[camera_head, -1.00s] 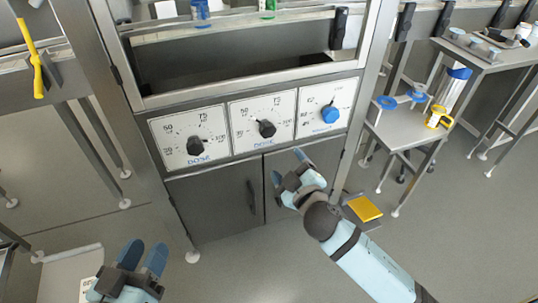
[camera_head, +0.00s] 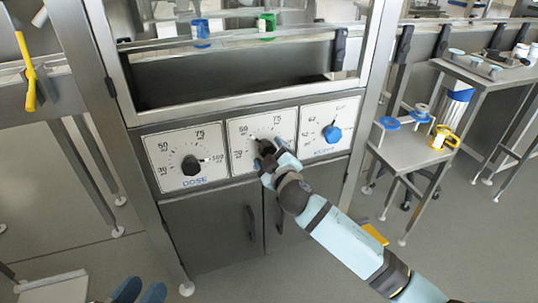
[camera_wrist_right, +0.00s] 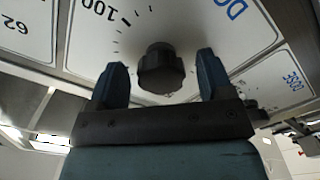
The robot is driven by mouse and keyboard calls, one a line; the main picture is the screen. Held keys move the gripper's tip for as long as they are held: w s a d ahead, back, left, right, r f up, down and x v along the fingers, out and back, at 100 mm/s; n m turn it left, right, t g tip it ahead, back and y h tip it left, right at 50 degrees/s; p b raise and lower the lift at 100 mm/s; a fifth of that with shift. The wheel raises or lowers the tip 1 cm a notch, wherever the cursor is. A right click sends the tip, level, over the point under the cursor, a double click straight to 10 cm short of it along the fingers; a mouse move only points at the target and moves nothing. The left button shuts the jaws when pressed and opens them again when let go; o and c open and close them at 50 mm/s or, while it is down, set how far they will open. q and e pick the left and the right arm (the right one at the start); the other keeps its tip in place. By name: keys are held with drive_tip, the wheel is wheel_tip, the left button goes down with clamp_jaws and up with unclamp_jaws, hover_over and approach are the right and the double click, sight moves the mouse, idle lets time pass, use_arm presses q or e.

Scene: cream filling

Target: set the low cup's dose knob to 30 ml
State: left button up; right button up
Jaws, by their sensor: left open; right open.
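Two white dials marked DOSE sit on the cabinet front. The left dose knob (camera_head: 190,165) is black and its pointer appears to face right, near 100. The middle dose knob (camera_head: 266,146) is black and partly hidden by my right gripper (camera_head: 266,161). The frames do not show which dial belongs to the low cup. In the right wrist view, the middle knob (camera_wrist_right: 160,70) shows between the two open, apart fingers of my right gripper (camera_wrist_right: 162,78); its pointer setting is unclear. My left gripper (camera_head: 140,291) is open and empty at the bottom edge, low before the cabinet.
A third dial with a blue knob (camera_head: 332,134) is right of the middle one. Blue (camera_head: 201,33) and green (camera_head: 266,26) items stand behind the frame above. A side table (camera_head: 405,148) on the right holds blue and yellow parts. Cabinet doors with a handle (camera_head: 251,222) are below.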

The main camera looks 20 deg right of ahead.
drive_tip(key=shift+w, duration=0.7)
drive_tip(key=c, duration=0.9)
